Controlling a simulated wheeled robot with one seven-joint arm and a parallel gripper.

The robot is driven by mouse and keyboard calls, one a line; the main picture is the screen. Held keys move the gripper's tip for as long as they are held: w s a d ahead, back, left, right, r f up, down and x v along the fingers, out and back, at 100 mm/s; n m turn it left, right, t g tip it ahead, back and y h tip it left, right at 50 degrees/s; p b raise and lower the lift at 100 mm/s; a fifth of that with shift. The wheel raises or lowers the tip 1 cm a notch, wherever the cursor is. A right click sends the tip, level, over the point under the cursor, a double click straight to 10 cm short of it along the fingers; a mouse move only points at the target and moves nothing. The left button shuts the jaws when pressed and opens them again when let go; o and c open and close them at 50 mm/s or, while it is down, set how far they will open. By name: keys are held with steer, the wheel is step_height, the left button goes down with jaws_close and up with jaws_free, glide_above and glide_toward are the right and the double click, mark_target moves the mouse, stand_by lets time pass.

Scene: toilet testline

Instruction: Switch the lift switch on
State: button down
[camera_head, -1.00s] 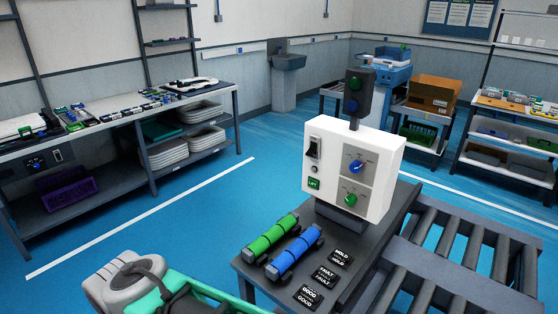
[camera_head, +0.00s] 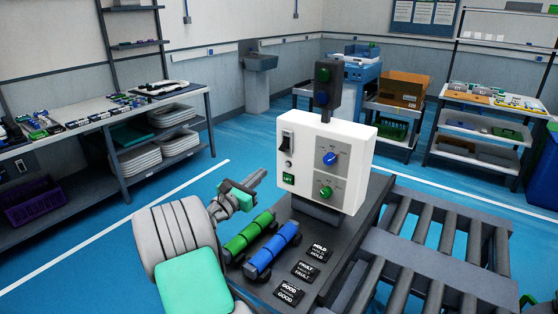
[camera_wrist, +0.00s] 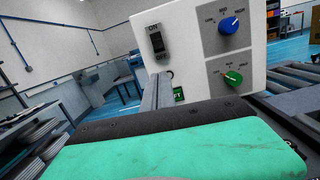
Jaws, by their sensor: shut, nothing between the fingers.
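The lift switch (camera_head: 286,144) is a black rocker on the front left of a white control box (camera_head: 340,143), above a green "LIFT" label (camera_head: 288,179). In the wrist view the rocker (camera_wrist: 157,42) has small labels above and below it. I cannot tell which way it is set. My gripper (camera_head: 258,176) is shut and empty, left of the box and a little lower than the rocker. In the wrist view my closed fingers (camera_wrist: 161,80) point at the panel below the rocker and partly cover the green label. They look apart from the switch.
The box also carries a blue knob (camera_head: 330,158), a green knob (camera_head: 326,192) and a dark signal lamp (camera_head: 328,85) on top. Green (camera_head: 249,236) and blue (camera_head: 272,250) cylinders lie on the stand below my gripper. A roller conveyor (camera_head: 440,240) is at the right.

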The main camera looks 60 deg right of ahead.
steer(key=shift+s+d+r+n, duration=0.1)
steer(key=shift+s+r+n, duration=0.1)
steer(key=shift+r+n, duration=0.1)
